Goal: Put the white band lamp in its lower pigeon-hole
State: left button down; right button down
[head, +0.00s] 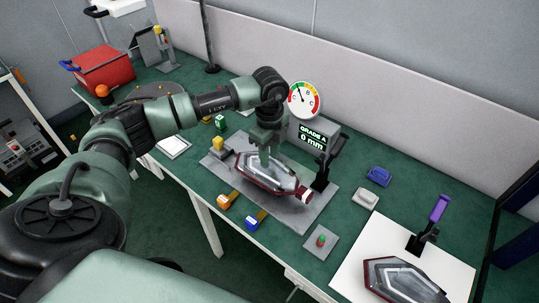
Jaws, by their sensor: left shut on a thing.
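A tail lamp (275,184) with a dark red rim and a clear, pale middle lies on a grey plate fixture (312,213). A small white and red part shows at its right end; I cannot tell for sure that this is the white band. My left gripper (265,160) points down from above and is shut on the lamp's upper side, hiding part of it. A second tail lamp (400,281), with pale bands and a dark edge, lies at the lower right. I cannot make out any pigeon-holes. My right gripper is out of view.
A white mat (358,252) bears the second lamp. A red box (103,68) stands far left.

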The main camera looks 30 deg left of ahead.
pick_arm(q)
jog(key=shift+r+p, duration=0.75)
jog(key=shift+r, duration=0.45)
jog(key=shift+r+p, duration=0.55)
jog(key=shift+r, duration=0.1)
